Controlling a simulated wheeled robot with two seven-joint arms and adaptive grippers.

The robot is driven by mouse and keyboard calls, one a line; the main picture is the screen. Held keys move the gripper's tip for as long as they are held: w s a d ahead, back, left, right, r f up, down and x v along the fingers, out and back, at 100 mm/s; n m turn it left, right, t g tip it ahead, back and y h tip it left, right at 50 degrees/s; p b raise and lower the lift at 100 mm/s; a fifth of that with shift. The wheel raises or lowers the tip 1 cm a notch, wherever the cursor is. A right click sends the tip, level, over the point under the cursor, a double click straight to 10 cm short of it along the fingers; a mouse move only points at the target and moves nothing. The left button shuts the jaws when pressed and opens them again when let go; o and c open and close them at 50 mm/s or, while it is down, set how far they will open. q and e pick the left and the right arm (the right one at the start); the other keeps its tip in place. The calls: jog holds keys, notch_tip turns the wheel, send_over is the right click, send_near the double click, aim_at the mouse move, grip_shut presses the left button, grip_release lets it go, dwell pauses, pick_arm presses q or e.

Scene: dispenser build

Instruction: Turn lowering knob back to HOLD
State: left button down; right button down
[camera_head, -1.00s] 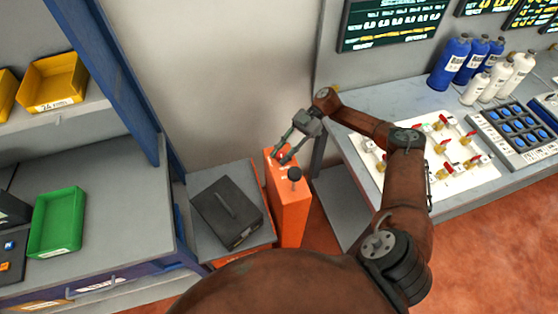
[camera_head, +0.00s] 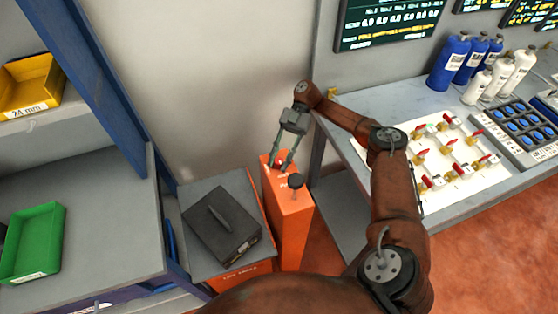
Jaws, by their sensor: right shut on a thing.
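An orange post (camera_head: 291,215) stands between a grey platform and the workbench. On its top are small white labels, a black round knob (camera_head: 295,181) on a stem, and a small red knob (camera_head: 279,163) toward the back. My right gripper (camera_head: 281,165) points down at the post's top, with its fingers around the red knob and shut on it. The fingers partly hide the knob, and I cannot read its setting or the labels. The black knob stands free in front of the fingers. My left gripper is not in view.
A dark case with a handle (camera_head: 223,224) lies on the grey platform left of the post. The workbench (camera_head: 357,98) at right bears a valve panel (camera_head: 440,196), blue bottles (camera_head: 449,62) and white bottles. Shelves with green (camera_head: 33,243) and yellow bins (camera_head: 29,86) stand at left.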

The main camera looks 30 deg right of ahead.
aim_at(279, 160)
jog(key=c, duration=1.6)
grip_release()
jog(key=shift+r, duration=0.1)
notch_tip(279, 160, up, 10)
jog(key=shift+f, duration=0.1)
